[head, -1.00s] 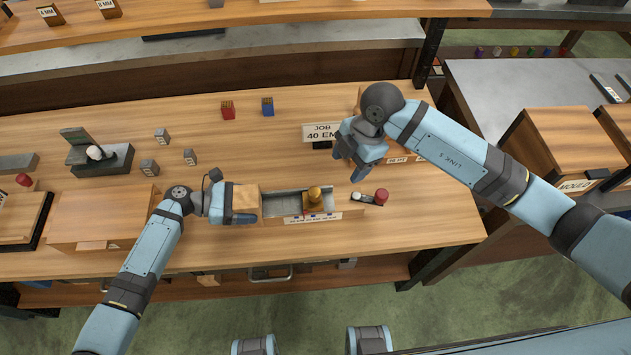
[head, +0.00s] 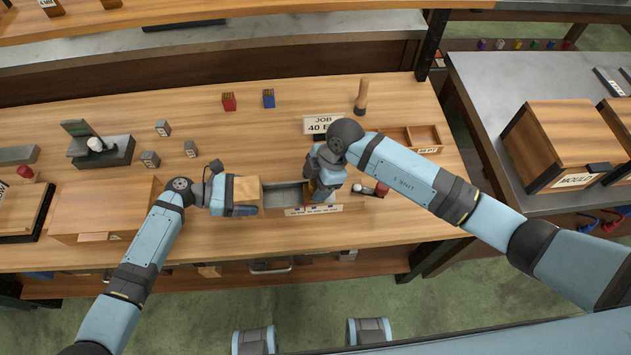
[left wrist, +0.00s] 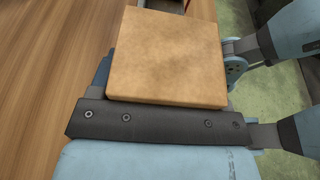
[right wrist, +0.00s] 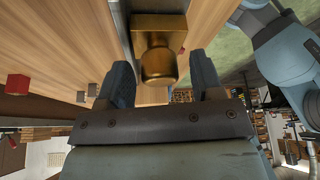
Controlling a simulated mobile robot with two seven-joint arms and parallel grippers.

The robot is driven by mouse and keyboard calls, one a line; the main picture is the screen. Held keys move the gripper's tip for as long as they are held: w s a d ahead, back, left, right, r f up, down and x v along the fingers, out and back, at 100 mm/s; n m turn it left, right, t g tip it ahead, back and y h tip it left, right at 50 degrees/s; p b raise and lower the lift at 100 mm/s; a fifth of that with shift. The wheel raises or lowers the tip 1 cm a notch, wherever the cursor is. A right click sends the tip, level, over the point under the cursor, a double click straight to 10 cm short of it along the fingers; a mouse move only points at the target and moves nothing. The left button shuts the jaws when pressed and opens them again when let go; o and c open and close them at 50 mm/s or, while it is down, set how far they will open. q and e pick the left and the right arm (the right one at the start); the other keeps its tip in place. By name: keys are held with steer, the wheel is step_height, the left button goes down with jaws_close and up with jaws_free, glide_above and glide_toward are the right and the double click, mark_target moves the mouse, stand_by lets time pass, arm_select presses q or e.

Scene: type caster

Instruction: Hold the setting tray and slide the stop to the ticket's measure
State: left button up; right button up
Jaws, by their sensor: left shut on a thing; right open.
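The setting tray is a shallow grey metal channel (head: 284,197) with a wooden end block (head: 246,188) on its left and a white scale strip (head: 314,210) along its front. My left gripper (head: 240,200) is shut on the wooden block, which fills the left wrist view (left wrist: 168,55). The brass stop (right wrist: 158,62) shows in the right wrist view, between the fingers of my open right gripper (right wrist: 161,78). In the head view my right gripper (head: 322,187) covers most of the stop. The ticket (head: 318,120) reads JOB and 40, its rest hidden by my right arm.
A wooden-handled tool (head: 361,96), a divided wooden box (head: 424,136), and red (head: 229,102) and blue (head: 268,99) blocks stand farther back. The bench between is mostly clear.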

steer(key=shift+f, duration=0.15)
steer(key=c, duration=0.9)
steer(key=d, duration=0.6)
steer(key=shift+d, duration=0.3)
steer(key=o, duration=0.9)
steer(key=v, duration=1.2)
